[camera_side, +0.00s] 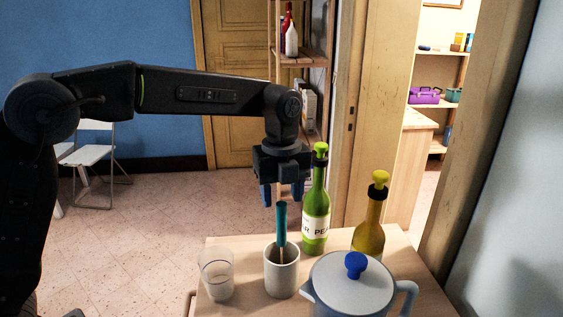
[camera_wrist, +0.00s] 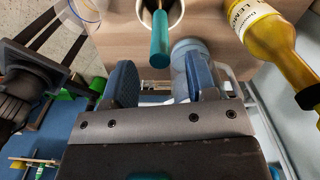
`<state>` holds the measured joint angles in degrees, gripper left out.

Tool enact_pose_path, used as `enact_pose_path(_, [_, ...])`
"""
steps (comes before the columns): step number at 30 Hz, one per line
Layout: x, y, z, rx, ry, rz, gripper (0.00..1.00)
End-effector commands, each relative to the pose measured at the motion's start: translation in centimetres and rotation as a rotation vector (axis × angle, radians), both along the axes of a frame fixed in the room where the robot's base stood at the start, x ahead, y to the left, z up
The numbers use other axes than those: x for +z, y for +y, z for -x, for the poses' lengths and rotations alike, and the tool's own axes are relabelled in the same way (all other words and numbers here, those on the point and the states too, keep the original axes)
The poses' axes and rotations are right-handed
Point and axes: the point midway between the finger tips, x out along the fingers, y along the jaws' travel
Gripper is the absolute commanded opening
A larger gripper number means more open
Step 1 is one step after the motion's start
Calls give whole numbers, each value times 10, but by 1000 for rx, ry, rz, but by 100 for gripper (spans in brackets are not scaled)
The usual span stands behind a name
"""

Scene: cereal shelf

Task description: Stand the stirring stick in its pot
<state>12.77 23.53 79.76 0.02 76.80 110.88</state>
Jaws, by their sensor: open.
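The stirring stick, with a teal handle (camera_side: 281,224), stands tilted slightly in the grey-white pot (camera_side: 281,277) on the wooden table. Its lower part is inside the pot and its handle rises above the rim. The wrist view shows the teal handle (camera_wrist: 159,42) and part of the pot's rim (camera_wrist: 178,14) at the top. My gripper (camera_side: 282,199) is open and empty, with its blue fingertips just above the handle's top. In the wrist view my gripper's two blue fingers (camera_wrist: 163,82) are apart, with the handle's end near the gap between them.
A clear glass (camera_side: 216,275) stands left of the pot. A green bottle (camera_side: 316,205) stands behind it, and a yellow-brown bottle (camera_side: 370,222) to the right. A teapot with a blue knob (camera_side: 350,285) is at the front right. Bare wood (camera_side: 232,243) shows at the back left.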

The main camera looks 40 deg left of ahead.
Motion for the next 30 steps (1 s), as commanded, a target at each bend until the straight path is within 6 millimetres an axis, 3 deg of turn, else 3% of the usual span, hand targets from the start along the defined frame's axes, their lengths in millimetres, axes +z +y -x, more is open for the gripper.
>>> enact_pose_path(9, [71,0,-1,0,-7,1,52])
enact_pose_path(15, [106,0,-1,0,-4,1,52])
enact_pose_path(21, [123,0,0,0,-2,0,52])
enact_pose_path(30, [127,0,0,0,-1,1,52])
